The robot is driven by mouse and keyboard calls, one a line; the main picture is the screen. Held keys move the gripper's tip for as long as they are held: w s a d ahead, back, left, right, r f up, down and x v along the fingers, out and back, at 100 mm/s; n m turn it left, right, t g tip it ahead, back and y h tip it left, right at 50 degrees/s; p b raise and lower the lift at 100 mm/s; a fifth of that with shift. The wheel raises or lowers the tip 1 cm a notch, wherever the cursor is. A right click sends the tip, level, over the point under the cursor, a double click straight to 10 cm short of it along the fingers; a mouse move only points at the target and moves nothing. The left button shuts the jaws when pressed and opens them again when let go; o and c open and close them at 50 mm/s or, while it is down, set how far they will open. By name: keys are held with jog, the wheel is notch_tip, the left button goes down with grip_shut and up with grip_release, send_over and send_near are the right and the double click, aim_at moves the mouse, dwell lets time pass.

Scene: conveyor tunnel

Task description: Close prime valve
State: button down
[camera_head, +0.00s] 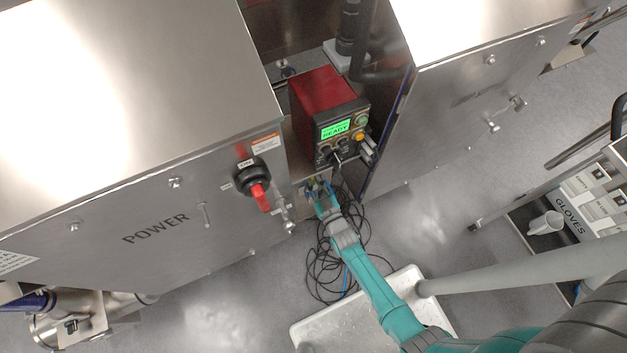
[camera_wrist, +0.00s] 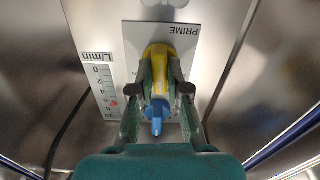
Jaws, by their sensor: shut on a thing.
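The prime valve (camera_wrist: 158,62) shows in the wrist view as a yellow body with a blue part (camera_wrist: 156,112) pointing down in the picture. It sits on a plate with the word PRIME (camera_wrist: 186,32), which appears upside down. My gripper (camera_wrist: 160,88) has one finger on each side of the valve and is shut on it. In the head view my gripper (camera_head: 318,190) reaches the panel below the red box, and the valve is too small and covered to make out clearly. I cannot tell whether the valve is open or closed.
A flow gauge (camera_wrist: 104,92) marked L/min stands left of the plate. A red control box (camera_head: 322,95) reads READY above my gripper. The POWER cabinet (camera_head: 130,190) with a red switch (camera_head: 260,195) is left. Black cables (camera_head: 325,265) lie below. A gloves cart (camera_head: 575,215) stands right.

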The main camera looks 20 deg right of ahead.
jog(key=n, duration=0.4)
jog(key=shift+n, duration=1.9)
jog(key=c, duration=1.1)
grip_release()
jog(key=shift+c, duration=0.2)
jog(key=s, duration=1.2)
